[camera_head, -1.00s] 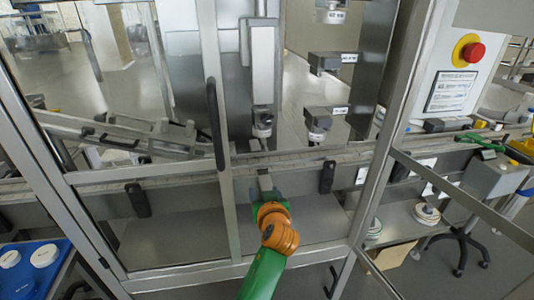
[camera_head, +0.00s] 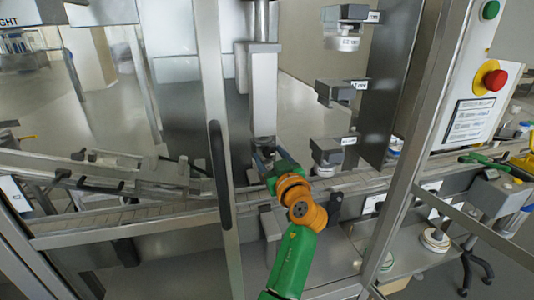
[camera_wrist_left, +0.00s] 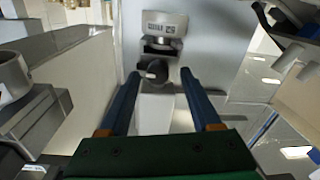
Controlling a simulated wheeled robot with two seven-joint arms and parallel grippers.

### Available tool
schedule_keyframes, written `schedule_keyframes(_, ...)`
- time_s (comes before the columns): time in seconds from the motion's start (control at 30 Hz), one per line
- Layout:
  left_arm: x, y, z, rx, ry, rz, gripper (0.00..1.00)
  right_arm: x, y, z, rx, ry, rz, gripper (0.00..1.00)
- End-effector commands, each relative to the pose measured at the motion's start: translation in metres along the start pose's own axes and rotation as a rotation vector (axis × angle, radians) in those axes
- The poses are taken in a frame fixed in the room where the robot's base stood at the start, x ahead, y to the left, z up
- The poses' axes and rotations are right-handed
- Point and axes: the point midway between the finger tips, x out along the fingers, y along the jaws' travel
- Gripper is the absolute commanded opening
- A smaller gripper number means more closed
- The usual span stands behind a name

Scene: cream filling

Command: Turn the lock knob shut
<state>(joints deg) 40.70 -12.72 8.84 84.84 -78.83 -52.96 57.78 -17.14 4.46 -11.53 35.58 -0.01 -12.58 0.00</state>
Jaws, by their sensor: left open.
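A dark round knob (camera_wrist_left: 155,72) with a small pale mark sits below a labelled grey block (camera_wrist_left: 164,30) in the left wrist view. My left gripper (camera_wrist_left: 159,77) is open, its two blue fingers on either side of the knob in the picture. I cannot tell whether they touch it. In the head view my left gripper (camera_head: 262,158) is at the lower end of a vertical grey column (camera_head: 263,95), above the conveyor. The knob is not clearly visible there. My right gripper is not in view.
A metal door frame with a black handle (camera_head: 220,175) stands just left of my arm. The conveyor (camera_head: 110,222) runs across behind it. Several labelled grey brackets (camera_head: 342,92) hang at right. A red emergency button (camera_head: 496,80) is on the right-hand panel.

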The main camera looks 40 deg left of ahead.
Motion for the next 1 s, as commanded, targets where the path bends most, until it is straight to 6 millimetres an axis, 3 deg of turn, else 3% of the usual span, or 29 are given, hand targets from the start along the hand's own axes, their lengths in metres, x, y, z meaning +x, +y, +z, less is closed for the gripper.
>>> schedule_keyframes(0.07,0.0000,0.0000,0.0003,0.000,0.000,0.000,0.64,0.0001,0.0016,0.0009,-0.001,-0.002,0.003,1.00)
schedule_keyframes(0.3,0.0000,-0.0002,0.0005,0.001,-0.001,0.000,0.02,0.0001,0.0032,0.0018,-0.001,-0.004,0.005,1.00)
schedule_keyframes(0.33,0.0000,-0.0002,0.0005,0.001,-0.001,0.000,0.00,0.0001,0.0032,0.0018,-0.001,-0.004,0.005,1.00)
schedule_keyframes(0.67,0.0001,-0.0004,0.0012,0.035,-0.002,-0.001,0.00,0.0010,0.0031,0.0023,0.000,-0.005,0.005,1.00)
schedule_keyframes(1.0,0.0000,-0.0001,0.0016,0.268,-0.003,-0.001,0.00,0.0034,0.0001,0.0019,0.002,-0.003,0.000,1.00)
